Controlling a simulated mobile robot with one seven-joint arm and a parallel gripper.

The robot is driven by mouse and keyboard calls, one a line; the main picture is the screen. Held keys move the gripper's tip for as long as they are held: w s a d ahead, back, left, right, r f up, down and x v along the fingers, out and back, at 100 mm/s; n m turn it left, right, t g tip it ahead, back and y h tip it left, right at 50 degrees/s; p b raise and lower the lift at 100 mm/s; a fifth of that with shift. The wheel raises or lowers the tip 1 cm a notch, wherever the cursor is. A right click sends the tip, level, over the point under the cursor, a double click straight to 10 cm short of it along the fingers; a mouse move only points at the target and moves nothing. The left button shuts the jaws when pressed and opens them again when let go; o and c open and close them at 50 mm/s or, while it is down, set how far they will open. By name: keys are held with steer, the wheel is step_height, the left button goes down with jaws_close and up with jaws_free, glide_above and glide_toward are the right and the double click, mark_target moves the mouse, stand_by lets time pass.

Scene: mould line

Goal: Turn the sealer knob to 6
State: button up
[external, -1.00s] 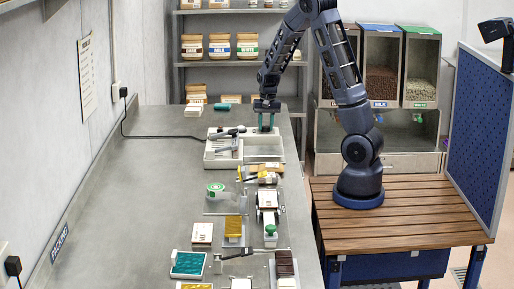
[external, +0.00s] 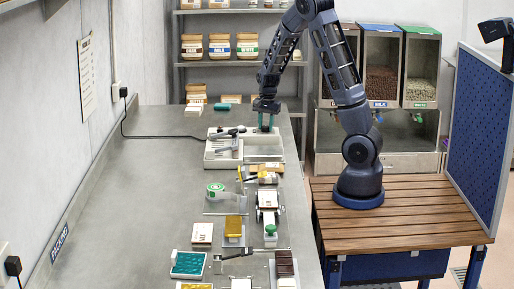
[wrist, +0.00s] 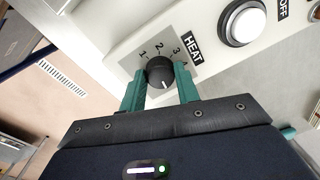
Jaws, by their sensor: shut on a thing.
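The sealer (wrist: 112,22) has a pale panel with a black HEAT label beside its knob. The sealer knob (wrist: 159,73) is black and round, on a grey dial plate (wrist: 126,59). A white mark on the knob points down in the picture, away from those numbers. My gripper (wrist: 160,84) is shut on the knob, one teal finger on each side. In the external view my gripper (external: 265,123) points down at the white sealer's far end; the knob is too small to see there.
A large white button (wrist: 242,23) in a dark ring sits beside the HEAT label, near an OFF label. In the external view, moulds, bars and tools crowd the counter's right side. The counter's left side (external: 140,190) is mostly clear.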

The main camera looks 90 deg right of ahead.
mark_target(267, 127)
steer(key=o, duration=1)
steer(key=shift+c, duration=0.2)
step_height(267, 127, up, 11)
steer(key=shift+s, duration=0.25)
steer(key=shift+a+f, duration=0.1)
steer(key=w+a+r+n+t, duration=0.1)
steer(key=a+r+n, duration=0.45)
steer(key=a, duration=0.65)
steer(key=w+a+r+n+t, duration=0.1)
steer(key=a+r+n, duration=0.4)
steer(key=a, duration=0.7)
steer(key=s+a+r+n+t, duration=0.1)
steer(key=s+a+n, duration=0.4)
steer(key=a, duration=0.4)
steer(key=s+a+r+n+t, duration=0.1)
steer(key=s+a+n, duration=0.5)
steer(key=a, duration=0.3)
steer(key=shift+r, duration=0.3)
